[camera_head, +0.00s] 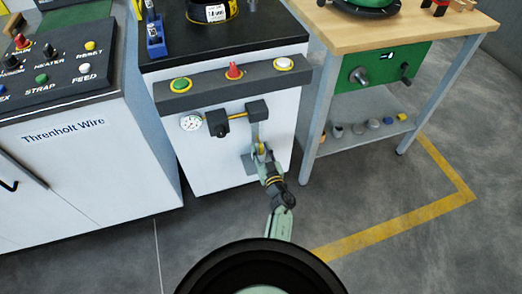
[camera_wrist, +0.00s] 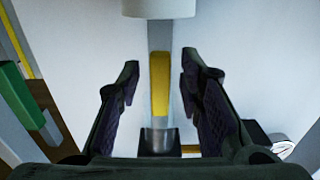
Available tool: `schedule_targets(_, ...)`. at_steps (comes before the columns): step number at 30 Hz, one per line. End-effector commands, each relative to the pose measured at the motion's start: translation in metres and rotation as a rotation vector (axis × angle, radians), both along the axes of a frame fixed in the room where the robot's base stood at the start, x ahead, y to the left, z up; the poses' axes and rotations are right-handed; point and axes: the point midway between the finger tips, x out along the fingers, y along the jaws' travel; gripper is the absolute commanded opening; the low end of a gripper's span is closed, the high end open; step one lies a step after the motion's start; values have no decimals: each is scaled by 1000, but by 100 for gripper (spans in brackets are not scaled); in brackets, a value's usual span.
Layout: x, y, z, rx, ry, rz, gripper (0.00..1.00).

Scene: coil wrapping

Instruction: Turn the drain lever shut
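The drain lever, a grey bar with a yellow strip (camera_wrist: 160,85), stands between my fingers in the wrist view. Its upper end meets a pale cylinder (camera_wrist: 158,8) and its lower end a grey metal cylinder (camera_wrist: 159,138). My gripper (camera_wrist: 158,85) is open, with one dark finger on each side of the bar and a gap on both sides. In the head view, my gripper (camera_head: 261,152) is at the white cabinet's front, below a dark block (camera_head: 257,110). There the gripper hides much of the lever.
The white cabinet (camera_head: 215,163) carries a gauge (camera_head: 191,122) and a button bar (camera_head: 207,82) above the lever. A workbench (camera_head: 425,30) with a green panel stands to the right. A control console (camera_head: 60,80) is to the left. The floor in front is clear.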

Motion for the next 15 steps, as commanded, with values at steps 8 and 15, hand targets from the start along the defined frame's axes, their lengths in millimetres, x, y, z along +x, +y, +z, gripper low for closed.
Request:
schedule_targets(8, 1, 0, 0, 0, 0, 0, 32)
schedule_targets(15, 1, 0, 0, 0, 0, 0, 16)
